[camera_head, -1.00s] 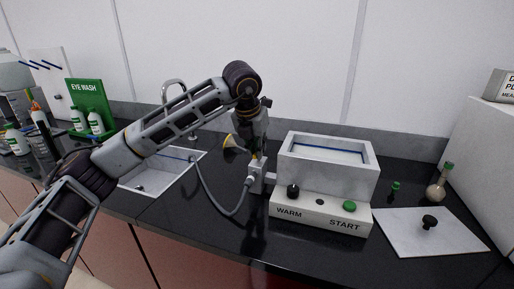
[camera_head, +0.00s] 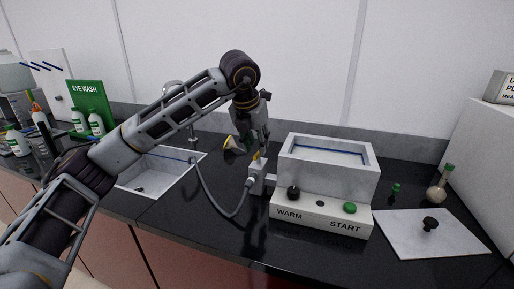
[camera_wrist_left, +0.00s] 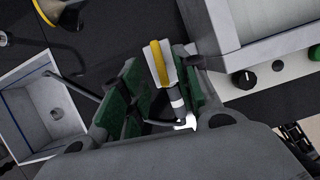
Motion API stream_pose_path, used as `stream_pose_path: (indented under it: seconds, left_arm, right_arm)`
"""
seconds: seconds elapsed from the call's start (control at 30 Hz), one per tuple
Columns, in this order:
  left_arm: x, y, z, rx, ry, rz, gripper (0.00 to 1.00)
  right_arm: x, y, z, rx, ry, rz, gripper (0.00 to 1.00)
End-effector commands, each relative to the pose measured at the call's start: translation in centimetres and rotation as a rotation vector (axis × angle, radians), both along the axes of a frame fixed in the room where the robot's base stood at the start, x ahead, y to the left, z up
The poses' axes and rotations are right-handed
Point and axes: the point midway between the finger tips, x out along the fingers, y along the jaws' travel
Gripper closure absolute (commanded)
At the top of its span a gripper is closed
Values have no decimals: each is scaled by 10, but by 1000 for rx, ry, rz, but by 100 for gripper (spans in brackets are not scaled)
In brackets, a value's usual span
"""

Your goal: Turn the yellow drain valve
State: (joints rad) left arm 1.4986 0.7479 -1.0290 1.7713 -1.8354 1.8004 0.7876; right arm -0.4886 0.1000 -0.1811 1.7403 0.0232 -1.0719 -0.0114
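The yellow drain valve (camera_wrist_left: 160,63) shows as a yellow handle on a pale block in the left wrist view. In the head view it is a small yellow tip (camera_head: 257,155) on the pale fitting at the left side of the white bath (camera_head: 325,178). A grey hose (camera_head: 210,201) runs from this fitting to the sink. My left gripper (camera_wrist_left: 156,88) is open, with a green-padded finger on each side of the valve. I cannot tell whether either pad touches it. In the head view the gripper (camera_head: 259,140) is above the fitting. My right gripper is not in view.
The bath's base has a black WARM knob (camera_head: 293,192) and a green START button (camera_head: 349,208). A sink (camera_head: 150,180) with a tap lies to the left. A yellow-rimmed funnel (camera_head: 234,146) is behind the gripper. A white board (camera_head: 440,240) and flask (camera_head: 437,190) are at the right.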

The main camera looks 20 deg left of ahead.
Motion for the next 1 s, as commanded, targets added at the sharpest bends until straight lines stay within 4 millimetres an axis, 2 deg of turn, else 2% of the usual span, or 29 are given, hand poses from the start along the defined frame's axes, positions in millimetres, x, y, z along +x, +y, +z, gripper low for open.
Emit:
stream_pose_path:
  seconds: [0.3,0.53,0.7,1.0]
  left_arm:
    - [-18,2,45,0,-3,0,68]
    - [-29,4,72,0,-2,0,68]
    - [-34,4,82,0,0,-1,68]
    - [-35,4,85,0,0,0,68]
  right_arm:
    - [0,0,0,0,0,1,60]
    - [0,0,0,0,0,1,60]
    - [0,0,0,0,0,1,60]
    - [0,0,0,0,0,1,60]
